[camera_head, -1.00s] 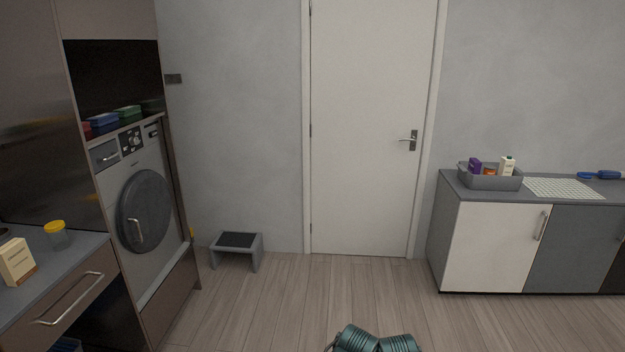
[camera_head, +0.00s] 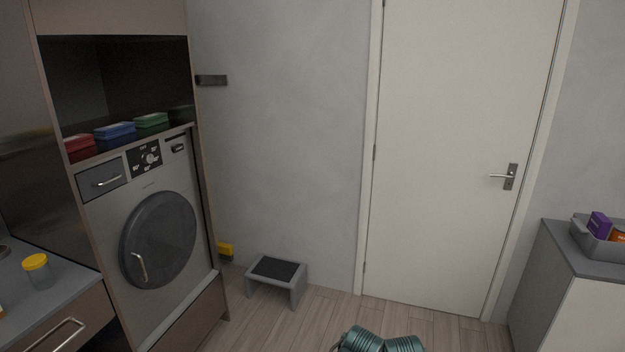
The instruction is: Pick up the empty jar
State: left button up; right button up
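A clear jar with a yellow lid (camera_head: 37,271) stands upright on the grey counter (camera_head: 68,285) at the left. It looks empty through its see-through wall. No gripper shows in the view. Only teal ribbed parts of my own body show at the bottom edge, well to the right of the jar.
A washing machine (camera_head: 152,235) stands beside the counter, with red, blue and green boxes (camera_head: 114,130) on the shelf above. A grey step stool (camera_head: 276,277) is on the floor by the wall. A grey bin (camera_head: 597,243) sits on the right cabinet. The closed door (camera_head: 455,150) is ahead.

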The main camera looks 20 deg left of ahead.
aim_at(37, 267)
jog(key=i+u, duration=0.45)
jog(key=i+l+u, duration=0.1)
jog(key=i+u, duration=0.3)
jog(key=i+j+u, duration=0.1)
jog(key=u, duration=0.25)
jog(key=i+u, duration=0.25)
jog(key=u, duration=0.15)
jog(key=i+u, duration=0.15)
jog(key=u, duration=0.2)
jog(key=i+j+u, duration=0.15)
jog(key=i+u, duration=0.25)
jog(key=i, duration=0.25)
